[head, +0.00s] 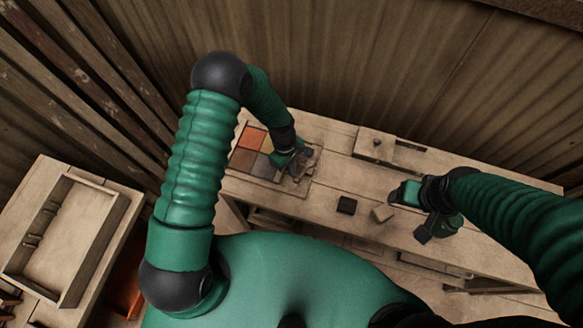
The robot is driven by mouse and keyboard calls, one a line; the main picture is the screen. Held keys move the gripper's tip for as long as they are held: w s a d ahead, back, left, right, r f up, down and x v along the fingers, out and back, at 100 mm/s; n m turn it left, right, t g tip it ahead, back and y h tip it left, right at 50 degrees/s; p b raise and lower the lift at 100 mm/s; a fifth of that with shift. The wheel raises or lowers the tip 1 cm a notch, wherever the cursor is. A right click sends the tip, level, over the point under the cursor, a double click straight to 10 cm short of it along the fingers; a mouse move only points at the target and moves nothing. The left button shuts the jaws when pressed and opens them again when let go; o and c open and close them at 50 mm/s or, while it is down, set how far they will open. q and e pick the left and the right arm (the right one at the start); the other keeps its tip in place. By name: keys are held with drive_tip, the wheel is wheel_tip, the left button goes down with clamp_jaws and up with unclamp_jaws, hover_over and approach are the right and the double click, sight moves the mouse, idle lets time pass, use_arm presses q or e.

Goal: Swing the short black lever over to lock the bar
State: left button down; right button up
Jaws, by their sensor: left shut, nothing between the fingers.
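My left gripper (297,170) is shut and empty. It reaches down over the right end of a tile panel (308,186) on the wooden bench. Small wooden and dark parts lie right at its fingertips, and I cannot tell whether it touches them. The bar and the short black lever cannot be made out clearly there; the gripper and its wrist cover part of that spot. Orange, brown and grey tiles (243,160) lie to the left of the gripper. My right gripper (408,217) is over the bench's front part, its fingers apart and nothing seen between them.
A dark block (347,205) and a pale wooden block (382,213) lie between the grippers. A wooden box with a dark knob (375,144) stands at the back. An open wooden tray (105,240) rests on a table at left. A corrugated wall closes off the back.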

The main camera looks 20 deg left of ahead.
sight(299, 180)
use_arm(q)
drive_tip(key=shift+s+d+n, duration=0.15)
drive_tip(key=shift+s+n, duration=0.1)
drive_tip(key=shift+n, duration=0.25)
drive_tip(key=shift+s+d, duration=0.1)
drive_tip(key=shift+d, duration=0.1)
drive_tip(key=shift+s+d+n+t, duration=0.25)
drive_tip(key=shift+d+n, duration=0.35)
drive_tip(key=shift+n, duration=0.35)
drive_tip(key=shift+s+d+n+t, duration=0.15)
drive_tip(key=shift+s+d+n, duration=0.15)
drive_tip(key=shift+d+n, duration=0.7)
drive_tip(key=shift+n, duration=0.55)
drive_tip(key=shift+s+d, duration=0.1)
drive_tip(key=shift+d, duration=0.45)
